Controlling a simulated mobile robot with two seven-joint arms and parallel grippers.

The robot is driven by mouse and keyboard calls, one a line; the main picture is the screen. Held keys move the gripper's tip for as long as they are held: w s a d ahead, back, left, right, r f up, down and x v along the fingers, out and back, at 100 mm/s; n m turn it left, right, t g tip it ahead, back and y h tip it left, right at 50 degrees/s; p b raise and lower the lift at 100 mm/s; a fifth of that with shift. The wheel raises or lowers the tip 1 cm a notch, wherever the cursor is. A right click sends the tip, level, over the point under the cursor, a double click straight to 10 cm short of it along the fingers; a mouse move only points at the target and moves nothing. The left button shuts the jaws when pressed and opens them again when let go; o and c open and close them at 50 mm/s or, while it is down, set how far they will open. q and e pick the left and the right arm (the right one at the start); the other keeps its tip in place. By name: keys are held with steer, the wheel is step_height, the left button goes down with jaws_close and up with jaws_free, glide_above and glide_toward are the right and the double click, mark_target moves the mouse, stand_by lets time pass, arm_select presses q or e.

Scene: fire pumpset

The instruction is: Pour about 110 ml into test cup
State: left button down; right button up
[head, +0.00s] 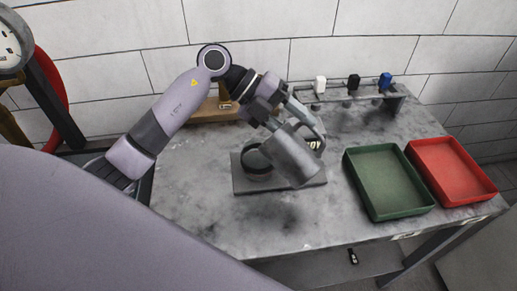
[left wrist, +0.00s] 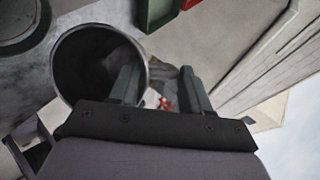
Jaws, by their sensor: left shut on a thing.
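A grey metal jug (head: 291,158) hangs tilted from my left gripper (head: 304,120), which is shut on its handle side. The jug is held above the dark plate (head: 243,187) on the table. In the left wrist view the jug's round mouth (left wrist: 57,62) is open and dark inside; I cannot tell the liquid level. My left gripper's fingers (left wrist: 163,88) also show there. A dark round cup (head: 256,163), likely the test cup, stands on the plate to the left of the jug, partly hidden by it. My right gripper is not in view.
A green tray (head: 388,180) and a red tray (head: 452,170) stand at the right. A rail with white (head: 320,85), black (head: 353,82) and blue (head: 385,80) fittings runs along the back. A brown wooden thing (head: 212,112) is at the back left. The front of the table is clear.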

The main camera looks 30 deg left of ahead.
arm_select(q)
steer(key=shift+w+a+f+h, duration=0.1)
steer(key=shift+a+f+h, duration=0.1)
steer(key=shift+a+h, duration=0.3)
steer(key=shift+w+a+f+h, duration=0.1)
steer(key=shift+a+f+h, duration=0.05)
steer(key=shift+a+h, duration=0.35)
stand_by(0.8)
steer(key=shift+w+a+r+n+h, duration=0.15)
steer(key=shift+a+n+h, duration=0.15)
steer(key=shift+a, duration=0.15)
steer(key=shift+a+r+h+b, duration=0.1)
steer(key=shift+a+h+b, duration=0.25)
steer(key=shift+h+b, duration=0.2)
steer(key=shift+r, duration=0.1)
steer(key=d, duration=0.1)
steer(key=d+y, duration=0.1)
steer(key=y+p, duration=0.1)
steer(key=shift+s+d, duration=0.25)
steer(key=shift+d, duration=0.15)
steer(key=shift+s+d+y, duration=0.1)
steer(key=shift+d+y, duration=0.3)
steer(key=shift+y, duration=0.45)
steer(key=shift+s+d+f+m+y, duration=0.15)
steer(key=shift+d+f+m+y, duration=0.5)
steer(key=shift+y, duration=0.55)
steer(key=shift+d+f, duration=0.1)
steer(key=shift+d, duration=0.05)
